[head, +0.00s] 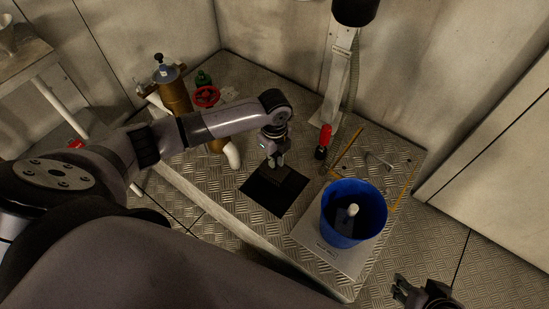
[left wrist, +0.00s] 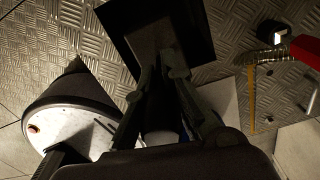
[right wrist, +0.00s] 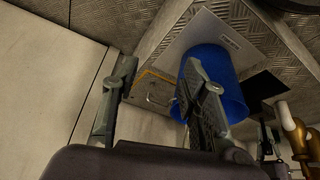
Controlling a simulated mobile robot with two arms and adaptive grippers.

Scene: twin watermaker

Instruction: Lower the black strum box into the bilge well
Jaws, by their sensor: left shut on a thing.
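The bilge well (head: 262,199) is a black square opening in the tread-plate top, and it also shows in the left wrist view (left wrist: 195,28). My left gripper (head: 276,163) points down over it, shut on the black strum box (head: 285,181). In the left wrist view the strum box (left wrist: 150,42) is a dark block at the fingertips, inside the well's outline. Dark on dark hides how deep it sits and whether it touches the walls. My right gripper (head: 407,292) is at the lower right, off the platform. In the right wrist view its fingers (right wrist: 160,78) stand apart, empty.
A blue bucket (head: 331,226) with a white-topped thing inside stands on a pale plate (head: 314,246) right of the well. A red-handled tool (head: 325,136) and a yellow strip (head: 348,150) lie behind. A brass cylinder (head: 175,95) and red handwheel (head: 206,96) are at back left.

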